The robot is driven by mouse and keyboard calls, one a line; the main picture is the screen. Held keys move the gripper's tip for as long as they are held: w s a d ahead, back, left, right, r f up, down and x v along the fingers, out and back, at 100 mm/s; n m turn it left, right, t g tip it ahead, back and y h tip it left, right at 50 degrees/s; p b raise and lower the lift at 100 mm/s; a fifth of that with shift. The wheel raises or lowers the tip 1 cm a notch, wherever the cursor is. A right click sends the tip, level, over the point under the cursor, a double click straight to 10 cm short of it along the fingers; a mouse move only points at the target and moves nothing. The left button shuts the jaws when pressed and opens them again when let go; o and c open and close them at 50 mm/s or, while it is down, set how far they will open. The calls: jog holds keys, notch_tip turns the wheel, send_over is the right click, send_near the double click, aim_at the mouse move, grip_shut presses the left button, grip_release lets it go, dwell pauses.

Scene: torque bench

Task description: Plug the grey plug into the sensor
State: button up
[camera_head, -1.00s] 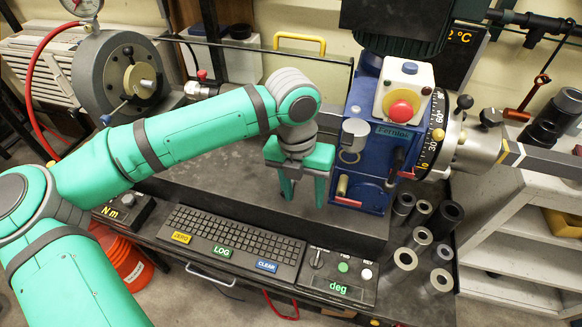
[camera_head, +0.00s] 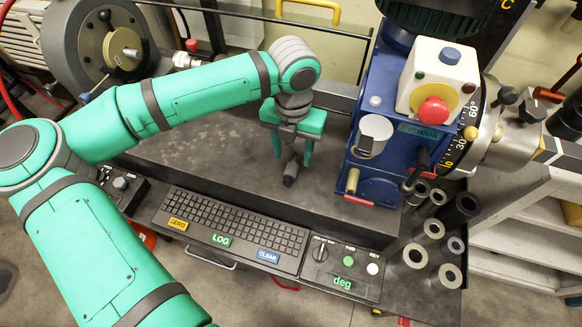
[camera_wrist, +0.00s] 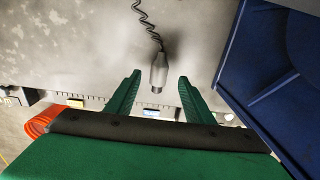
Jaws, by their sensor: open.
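The grey plug (camera_wrist: 158,72) shows in the wrist view with a dark coiled cable (camera_wrist: 147,25) running from its far end. In the head view the plug (camera_head: 291,172) is a small dark shape below my gripper (camera_head: 291,152). My gripper is open, its green fingers on either side of the plug in the wrist view with a gap at each side. I cannot tell whether the plug rests on the bench or hangs. I cannot tell which part is the sensor or see its socket.
A blue gearbox (camera_head: 385,165) with a red button (camera_head: 432,111) stands close right of my gripper. Several dark sockets (camera_head: 430,229) stand beside it. A keyboard (camera_head: 235,225) lies in front. The dark bench top (camera_head: 190,150) left of my gripper is clear.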

aim_at(292, 167)
jog(key=shift+s+a+f, duration=0.15)
jog(key=shift+s+f, duration=0.05)
jog(key=shift+f, duration=1.15)
jog(key=shift+s+a+f, duration=0.1)
jog(key=shift+s+f, duration=0.1)
jog(key=shift+f, duration=1.1)
jog(key=shift+d, duration=0.1)
jog(key=shift+c, duration=0.6)
grip_shut()
jog(key=c, duration=1)
grip_release()
jog(key=shift+w+d, duration=0.1)
jog(key=shift+w, duration=0.05)
jog(key=shift+c, duration=0.2)
